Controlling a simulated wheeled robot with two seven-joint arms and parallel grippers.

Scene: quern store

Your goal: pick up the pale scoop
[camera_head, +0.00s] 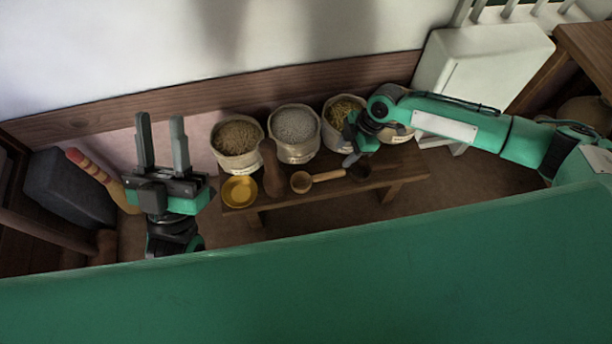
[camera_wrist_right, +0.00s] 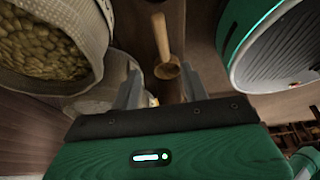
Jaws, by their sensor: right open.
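The pale scoop (camera_head: 301,182) lies on the low wooden bench, with its bowl to the left and its light handle reaching right. In the right wrist view, a tan wooden scoop (camera_wrist_right: 167,67), which looks like the same one, shows past and between the fingers, with its handle pointing away. My right gripper (camera_head: 350,160) is open above the bench by the handle end; its fingers also show in the wrist view (camera_wrist_right: 163,92). They hold nothing, and I cannot tell the exact gap to the scoop. My left gripper (camera_head: 162,140) is open and empty, left of the bench.
A yellow dish (camera_head: 240,191) and a dark brown upright thing (camera_head: 272,172) are left of the scoop.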

